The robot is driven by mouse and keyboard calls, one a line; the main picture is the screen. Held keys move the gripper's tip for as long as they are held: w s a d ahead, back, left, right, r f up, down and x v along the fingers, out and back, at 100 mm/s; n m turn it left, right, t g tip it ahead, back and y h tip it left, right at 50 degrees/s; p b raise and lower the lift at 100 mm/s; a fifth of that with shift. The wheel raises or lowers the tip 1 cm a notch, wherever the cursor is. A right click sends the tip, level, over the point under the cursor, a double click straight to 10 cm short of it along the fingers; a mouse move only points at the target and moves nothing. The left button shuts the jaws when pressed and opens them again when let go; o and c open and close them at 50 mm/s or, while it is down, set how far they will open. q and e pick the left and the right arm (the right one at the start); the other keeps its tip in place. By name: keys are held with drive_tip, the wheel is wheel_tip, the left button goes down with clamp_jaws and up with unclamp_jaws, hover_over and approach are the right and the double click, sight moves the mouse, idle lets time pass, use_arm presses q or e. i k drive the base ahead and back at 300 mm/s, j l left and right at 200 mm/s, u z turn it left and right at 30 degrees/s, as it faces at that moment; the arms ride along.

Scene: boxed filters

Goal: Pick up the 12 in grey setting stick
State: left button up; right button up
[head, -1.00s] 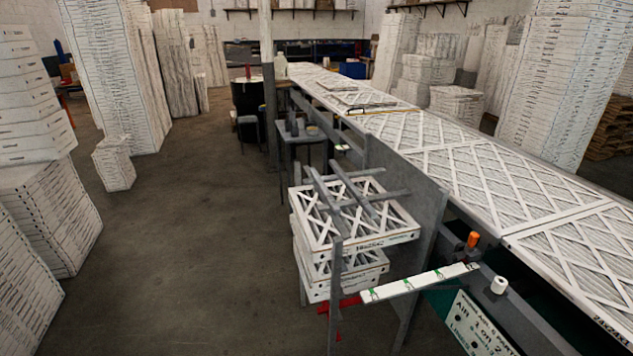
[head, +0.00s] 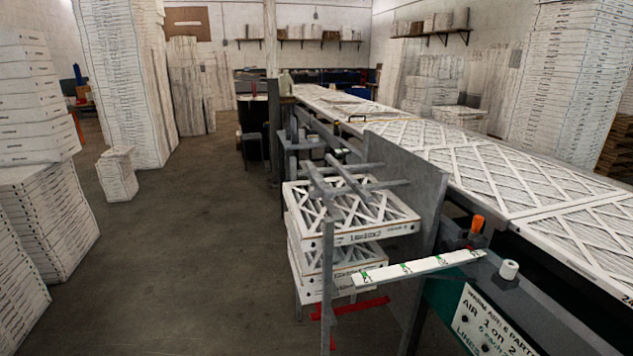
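Several grey bars lie over and beside a stack of white-framed filters (head: 350,238) in the middle of the head view. One slanted grey bar (head: 322,188) and another grey bar (head: 348,178) cross above the top filter. I cannot tell which of them, if any, is the 12 in setting stick. A white strip with green marks (head: 420,267) reaches out from the bench end in front of the stack. Neither of my grippers shows in the view.
A long bench covered with filters (head: 480,165) runs back on the right, with a grey end panel (head: 405,175). A grey upright post (head: 328,270) and a red bar (head: 350,308) stand before the stack. Box stacks (head: 30,230) line the left. The floor (head: 190,260) between is clear.

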sight(324, 187)
drive_tip(key=i+j+z, duration=0.1)
drive_tip(key=z, duration=0.25)
drive_tip(key=i+j+z, duration=0.15)
drive_tip(key=z, duration=0.25)
drive_tip(key=i+j+z, duration=0.15)
drive_tip(key=z, duration=0.2)
